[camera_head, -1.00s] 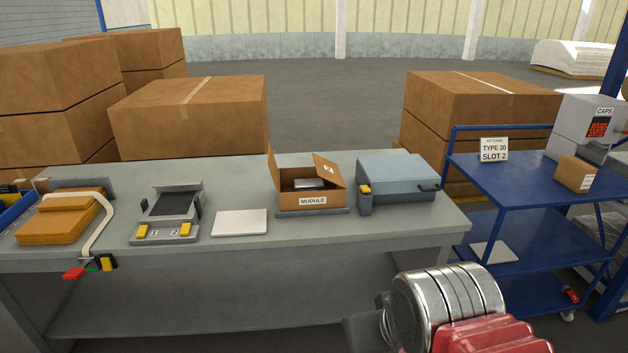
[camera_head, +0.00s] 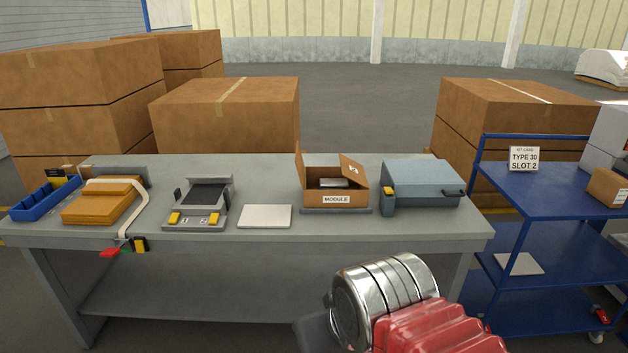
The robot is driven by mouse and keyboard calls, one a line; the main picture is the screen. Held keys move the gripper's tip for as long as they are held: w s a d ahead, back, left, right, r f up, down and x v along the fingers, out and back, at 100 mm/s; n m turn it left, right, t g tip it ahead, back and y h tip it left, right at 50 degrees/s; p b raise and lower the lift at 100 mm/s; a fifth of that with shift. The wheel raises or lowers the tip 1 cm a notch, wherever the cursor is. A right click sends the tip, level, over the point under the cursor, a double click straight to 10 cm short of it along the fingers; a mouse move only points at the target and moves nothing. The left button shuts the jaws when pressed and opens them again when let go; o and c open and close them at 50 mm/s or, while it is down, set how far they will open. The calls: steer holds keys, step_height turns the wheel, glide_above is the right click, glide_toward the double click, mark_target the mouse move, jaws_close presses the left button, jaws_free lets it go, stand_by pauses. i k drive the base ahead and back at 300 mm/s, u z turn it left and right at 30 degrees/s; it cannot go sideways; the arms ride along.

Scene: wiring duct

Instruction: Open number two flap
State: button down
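An open cardboard box (camera_head: 312,199) with a MODULE label stands on the bench, a grey module (camera_head: 333,183) inside. Its right flap (camera_head: 353,168) leans up at a tilt and bears a small white mark too small to read; its left flap (camera_head: 299,166) stands nearly upright. Left of it, a grey fixture (camera_head: 203,190) with a dark sloping panel has two yellow tabs by the marks 1 and 2; the tab by 2 (camera_head: 214,219) is on the right. My gripper is out of view; only a silver and red part of my arm shows at the bottom, in front of the bench.
The grey bench (camera_head: 277,231) also holds a blue-grey lidded case (camera_head: 424,185), a white plate (camera_head: 265,216), an orange block (camera_head: 92,206) with a pale strap and a blue bin (camera_head: 42,201). A blue cart (camera_head: 548,191) stands at right. Large cartons (camera_head: 228,112) stand behind.

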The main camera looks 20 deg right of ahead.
mark_target(355, 171)
steer(key=u, duration=0.35)
steer(key=i, duration=1.5)
